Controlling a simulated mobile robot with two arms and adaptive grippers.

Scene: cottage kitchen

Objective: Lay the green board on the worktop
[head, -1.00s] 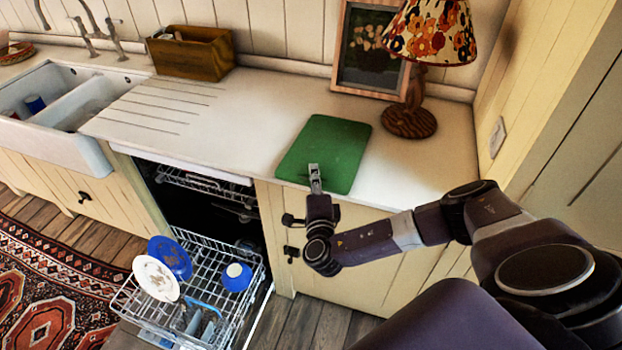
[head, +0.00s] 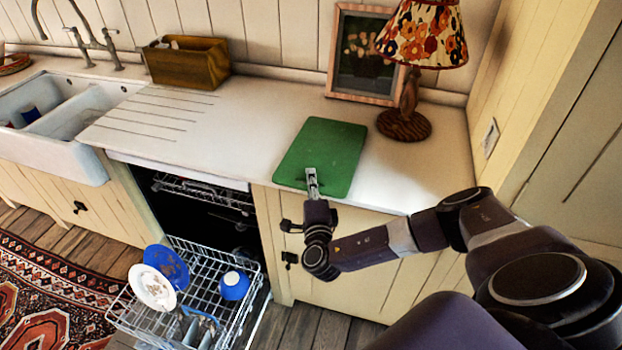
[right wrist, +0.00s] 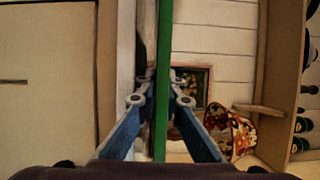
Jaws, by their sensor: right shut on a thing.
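The green board (head: 325,150) is a flat rectangle over the worktop (head: 245,125), with its near edge close to the worktop's front edge. My right gripper (head: 312,180) is shut on that near edge. In the right wrist view the board (right wrist: 163,85) shows edge-on as a thin green strip between the two fingers (right wrist: 162,98). There it looks about parallel to the worktop, with one finger on the worktop side and a small gap between board and worktop. My left gripper is not in view.
A flowered lamp (head: 404,124) and a framed picture (head: 362,58) stand behind the board. A wooden box (head: 188,66) stands at the back left by the sink (head: 75,110). Below, an open dishwasher rack (head: 205,290) holds dishes. Worktop left of the board is clear.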

